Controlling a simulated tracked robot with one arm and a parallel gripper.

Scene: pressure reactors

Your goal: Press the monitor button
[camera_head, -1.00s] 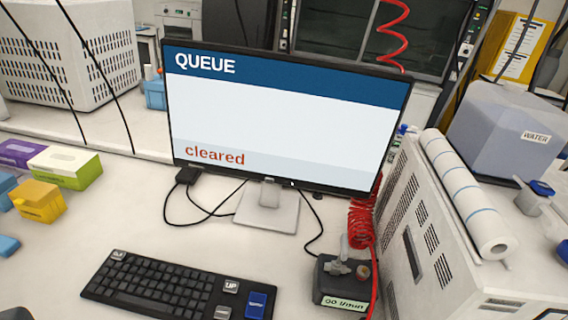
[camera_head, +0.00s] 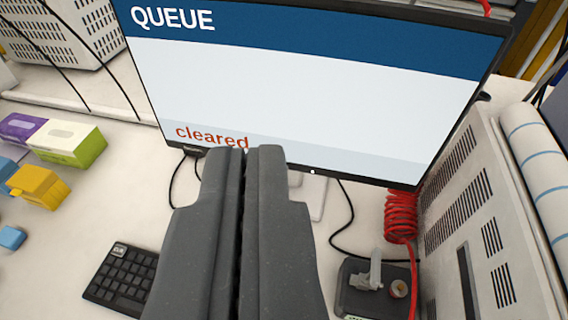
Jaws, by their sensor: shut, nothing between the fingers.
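The monitor (camera_head: 330,90) stands in front of me, its screen reading "QUEUE" with "cleared" in red below. A small pale spot on its lower bezel looks like the monitor button (camera_head: 312,172). My gripper (camera_head: 247,152) is shut and empty, with its dark fingers pointing up toward the lower edge of the monitor. In the picture, the fingertips lie to the left of the button and overlap the bottom of the screen. I cannot tell how far they are from the bezel. The fingers hide part of the bezel, the stand and the keyboard.
The keyboard (camera_head: 118,278) lies at the lower left, partly hidden. A dark box with a lever (camera_head: 368,285) and a red coiled hose (camera_head: 401,215) stand at the right, beside a vented grey cabinet (camera_head: 480,210). Coloured boxes (camera_head: 52,140) lie at the left.

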